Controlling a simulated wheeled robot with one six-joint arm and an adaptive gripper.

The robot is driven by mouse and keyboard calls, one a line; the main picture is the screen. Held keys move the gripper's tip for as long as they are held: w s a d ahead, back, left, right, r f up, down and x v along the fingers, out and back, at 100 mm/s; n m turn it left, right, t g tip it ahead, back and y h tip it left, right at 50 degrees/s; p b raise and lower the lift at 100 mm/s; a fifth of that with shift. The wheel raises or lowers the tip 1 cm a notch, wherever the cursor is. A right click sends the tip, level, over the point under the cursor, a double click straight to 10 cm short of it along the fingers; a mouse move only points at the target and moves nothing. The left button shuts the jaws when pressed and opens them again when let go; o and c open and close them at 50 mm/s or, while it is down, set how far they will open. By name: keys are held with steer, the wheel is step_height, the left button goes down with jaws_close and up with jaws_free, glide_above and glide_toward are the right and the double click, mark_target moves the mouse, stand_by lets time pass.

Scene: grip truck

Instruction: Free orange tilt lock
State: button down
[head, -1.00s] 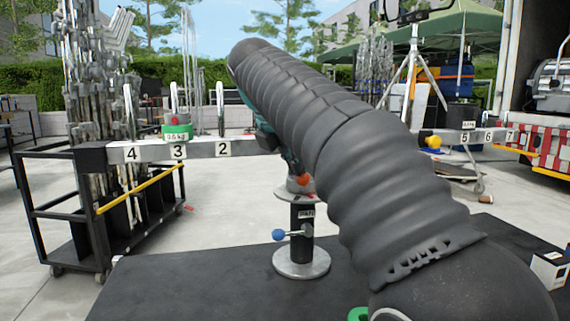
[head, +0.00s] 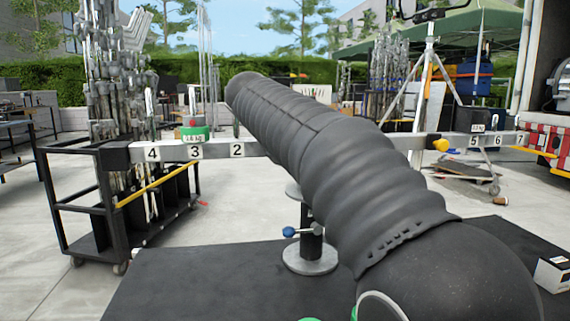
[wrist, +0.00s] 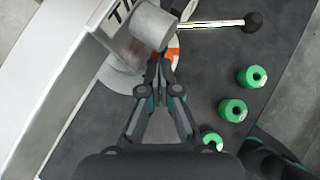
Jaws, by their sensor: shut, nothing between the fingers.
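In the wrist view my gripper (wrist: 158,72) is shut and empty, its tips beside a steel cylinder (wrist: 153,25). A small orange part (wrist: 172,56), apparently of the tilt lock, shows just right of the tips. I cannot tell whether they touch. A pale lever rod (wrist: 210,24) with a black knob (wrist: 252,22) points right from the cylinder. In the head view my arm hides the gripper, the orange part and the middle of the numbered beam (head: 265,148). The stand's round base (head: 310,260) and blue knob (head: 288,232) show below.
Green weights (wrist: 232,110) stand on the dark table (head: 190,285). Another green weight (head: 195,133) sits on the beam's left arm. A yellow knob (head: 440,145) is on the right arm. A cart (head: 95,225) with metal stands is at left. The table's left part is clear.

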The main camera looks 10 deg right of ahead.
steer(key=shift+w+d+r, duration=0.1)
steer(key=shift+d+r, duration=0.05)
steer(key=shift+d, duration=0.15)
